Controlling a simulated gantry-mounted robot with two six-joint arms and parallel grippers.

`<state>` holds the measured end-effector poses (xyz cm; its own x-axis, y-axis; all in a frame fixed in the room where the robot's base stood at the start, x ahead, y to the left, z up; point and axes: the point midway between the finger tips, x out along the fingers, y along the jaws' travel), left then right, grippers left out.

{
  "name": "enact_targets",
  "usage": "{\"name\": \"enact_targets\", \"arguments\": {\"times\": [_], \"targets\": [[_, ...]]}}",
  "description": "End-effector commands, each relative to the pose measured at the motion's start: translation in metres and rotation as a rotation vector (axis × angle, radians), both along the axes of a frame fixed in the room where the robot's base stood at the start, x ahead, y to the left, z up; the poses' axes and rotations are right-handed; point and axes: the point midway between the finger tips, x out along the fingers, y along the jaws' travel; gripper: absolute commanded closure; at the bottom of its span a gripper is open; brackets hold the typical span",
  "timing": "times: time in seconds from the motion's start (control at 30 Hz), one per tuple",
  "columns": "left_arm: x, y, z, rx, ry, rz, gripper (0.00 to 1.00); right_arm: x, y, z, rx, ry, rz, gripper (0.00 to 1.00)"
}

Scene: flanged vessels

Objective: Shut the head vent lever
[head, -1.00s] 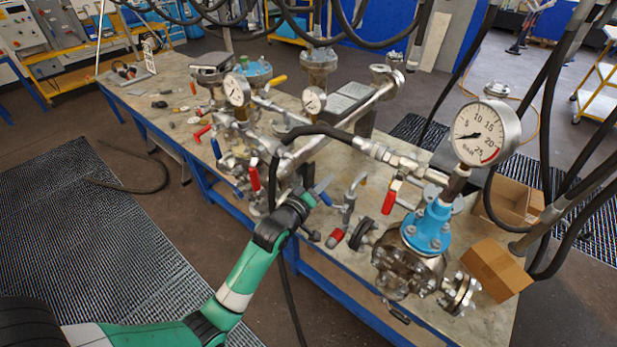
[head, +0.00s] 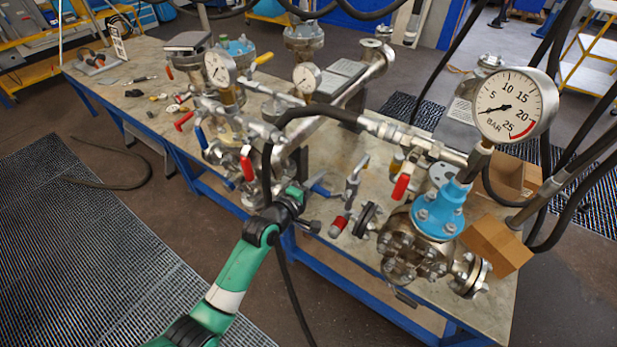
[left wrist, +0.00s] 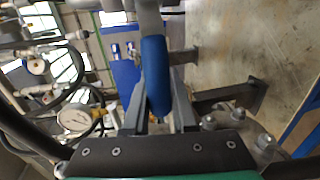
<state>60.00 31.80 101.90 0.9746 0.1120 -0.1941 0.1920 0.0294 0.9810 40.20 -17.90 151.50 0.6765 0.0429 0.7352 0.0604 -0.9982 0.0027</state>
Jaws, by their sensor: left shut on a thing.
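My left gripper (head: 298,192) is at the front edge of the bench, shut on a blue lever handle (head: 321,190). In the left wrist view the blue handle (left wrist: 155,72) runs down between the two fingers (left wrist: 158,112), with a silver metal part at its upper end. The fingers hide part of the handle in the head view. I take this blue handle as the head vent lever; no label is readable. My right gripper is not in view.
Close to my left gripper are a red-handled valve (head: 247,164), a black hose (head: 268,165) and another red handle (head: 400,187). A blue-necked vessel (head: 440,210) with a large gauge (head: 510,105) stands at right.

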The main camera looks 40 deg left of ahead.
Motion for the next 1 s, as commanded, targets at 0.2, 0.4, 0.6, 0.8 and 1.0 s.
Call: {"name": "enact_targets", "arguments": {"times": [0.2, 0.4, 0.6, 0.8, 1.0], "targets": [[0.0007, -0.002, -0.0023, -0.011, 0.003, -0.003, 1.0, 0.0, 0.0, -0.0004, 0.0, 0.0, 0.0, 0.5], [0.0005, -0.0021, -0.0028, -0.01, 0.004, -0.003, 1.0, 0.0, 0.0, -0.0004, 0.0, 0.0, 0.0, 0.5], [0.0006, -0.002, -0.0023, -0.009, 0.003, -0.003, 0.44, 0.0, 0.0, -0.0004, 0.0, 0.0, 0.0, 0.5], [0.0007, -0.0018, -0.0014, -0.009, 0.001, -0.003, 0.44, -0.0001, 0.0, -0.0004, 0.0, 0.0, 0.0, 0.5], [-0.0087, -0.0026, 0.0024, -0.009, 0.0, -0.002, 0.44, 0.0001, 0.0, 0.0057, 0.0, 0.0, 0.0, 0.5]]}}
